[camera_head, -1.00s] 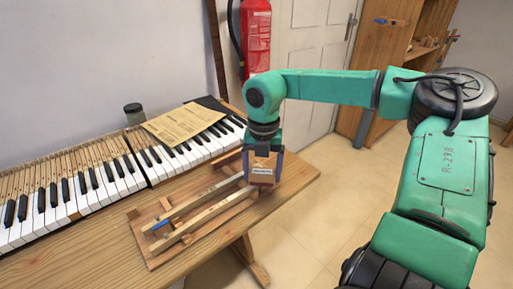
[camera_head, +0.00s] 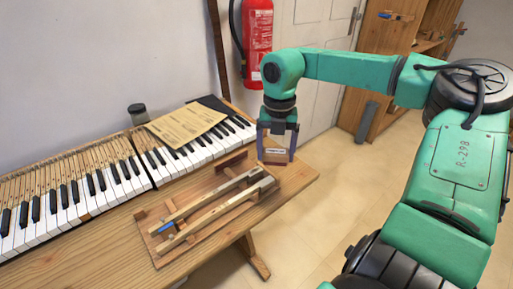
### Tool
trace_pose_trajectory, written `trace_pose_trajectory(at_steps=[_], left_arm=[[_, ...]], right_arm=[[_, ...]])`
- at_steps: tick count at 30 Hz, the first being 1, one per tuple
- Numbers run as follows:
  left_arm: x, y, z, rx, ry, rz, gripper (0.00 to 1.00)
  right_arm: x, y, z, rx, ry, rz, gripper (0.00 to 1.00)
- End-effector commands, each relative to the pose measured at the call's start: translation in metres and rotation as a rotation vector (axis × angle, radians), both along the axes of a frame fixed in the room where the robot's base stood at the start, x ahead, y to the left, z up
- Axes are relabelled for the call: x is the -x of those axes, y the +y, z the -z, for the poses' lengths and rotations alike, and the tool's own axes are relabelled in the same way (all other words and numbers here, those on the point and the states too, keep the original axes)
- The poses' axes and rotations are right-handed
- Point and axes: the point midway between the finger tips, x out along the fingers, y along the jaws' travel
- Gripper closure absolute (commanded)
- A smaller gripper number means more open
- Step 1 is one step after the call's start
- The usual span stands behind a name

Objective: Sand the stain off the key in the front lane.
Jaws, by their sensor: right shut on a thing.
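Two long wooden keys lie side by side in a wooden jig (camera_head: 160,258) on the bench. The key in the front lane (camera_head: 222,213) is nearer the bench's front edge; the key in the back lane (camera_head: 207,197) lies behind it. A blue mark (camera_head: 165,227) shows near their left ends. I cannot make out a stain on the front key. My right gripper (camera_head: 277,155) points down, shut on a brown block with a white label (camera_head: 273,150). The block is beyond the keys' right ends, apparently above the jig. My left gripper is not in view.
A piano keyboard (camera_head: 95,190) runs along the wall behind the jig. A paper sheet (camera_head: 185,126) lies on it, with a dark-lidded jar (camera_head: 137,113) behind. The bench (camera_head: 105,245) is clear left of the jig. A fire extinguisher (camera_head: 257,40) hangs on the wall.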

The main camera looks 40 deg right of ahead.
Motion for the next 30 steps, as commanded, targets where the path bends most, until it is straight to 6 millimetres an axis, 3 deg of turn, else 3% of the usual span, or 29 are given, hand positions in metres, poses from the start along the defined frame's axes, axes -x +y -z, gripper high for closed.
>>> trace_pose_trajectory(at_steps=[1, 7, 30], left_arm=[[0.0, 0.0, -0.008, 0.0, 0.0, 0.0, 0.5], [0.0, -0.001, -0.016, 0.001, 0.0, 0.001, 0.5], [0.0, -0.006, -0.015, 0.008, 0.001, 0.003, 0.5]], right_arm=[[0.0, -0.001, -0.009, 0.0, -0.001, 0.0, 0.68], [0.0, -0.005, -0.02, 0.0, -0.001, 0.0, 0.68], [0.0, -0.005, -0.02, 0.0, -0.001, -0.001, 0.68]])
